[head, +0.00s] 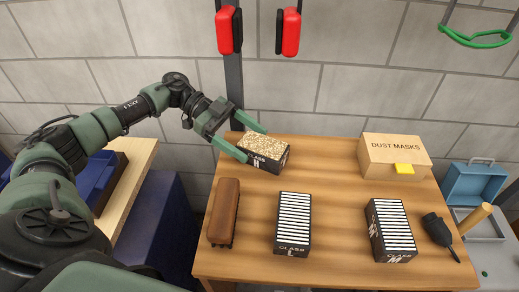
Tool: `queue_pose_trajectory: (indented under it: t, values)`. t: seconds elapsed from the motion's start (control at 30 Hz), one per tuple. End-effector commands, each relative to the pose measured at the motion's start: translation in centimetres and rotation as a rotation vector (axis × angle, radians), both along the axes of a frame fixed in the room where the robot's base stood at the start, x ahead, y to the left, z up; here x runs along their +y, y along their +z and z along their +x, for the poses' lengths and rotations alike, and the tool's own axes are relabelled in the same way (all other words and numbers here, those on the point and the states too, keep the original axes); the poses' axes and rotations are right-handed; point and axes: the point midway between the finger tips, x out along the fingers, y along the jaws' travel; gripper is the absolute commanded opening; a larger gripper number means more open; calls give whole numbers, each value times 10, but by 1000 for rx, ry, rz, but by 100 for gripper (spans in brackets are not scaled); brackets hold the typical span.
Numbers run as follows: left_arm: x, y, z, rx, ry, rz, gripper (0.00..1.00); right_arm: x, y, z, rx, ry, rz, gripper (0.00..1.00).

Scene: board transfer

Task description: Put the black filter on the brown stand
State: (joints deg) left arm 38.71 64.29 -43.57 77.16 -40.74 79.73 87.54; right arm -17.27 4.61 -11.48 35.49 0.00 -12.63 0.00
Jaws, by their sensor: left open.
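My left gripper (253,144) is open at the back left of the table, with its green fingertips at the near and far sides of the left end of a black filter marked CLASS H (270,159). This filter has a speckled tan top. I cannot tell whether the fingers touch it. Two other black filters with white pleats lie in front: CLASS L (293,222) in the middle and CLASS M (391,230) on the right. A long brown block (223,211), which may be the brown stand, lies at the left with nothing on it. My right gripper is not in view.
A DUST MASKS carton (390,156) with a yellow tab stands at the back right of the wooden table (335,195). A black blower-like tool (437,229) lies at the right edge. Red-handled items (229,31) hang above. The table's middle is clear.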

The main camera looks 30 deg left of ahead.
Motion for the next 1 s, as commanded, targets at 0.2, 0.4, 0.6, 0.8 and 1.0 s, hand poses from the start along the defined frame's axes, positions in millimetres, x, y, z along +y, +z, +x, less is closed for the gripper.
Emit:
queue_pose_trajectory:
  t: [0.2, 0.4, 0.6, 0.8, 1.0]
  values:
    - [45, 17, -2, -1, 4, 1, 83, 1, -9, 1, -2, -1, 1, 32]
    - [67, 27, -4, 0, 1, 0, 83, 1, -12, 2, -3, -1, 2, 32]
    - [72, 30, -4, -1, -1, -1, 83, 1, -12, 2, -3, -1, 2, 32]
    - [72, 30, -5, 0, -1, -1, 83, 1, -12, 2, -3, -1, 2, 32]
    - [72, 30, -5, 0, -1, -1, 83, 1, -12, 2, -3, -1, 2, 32]
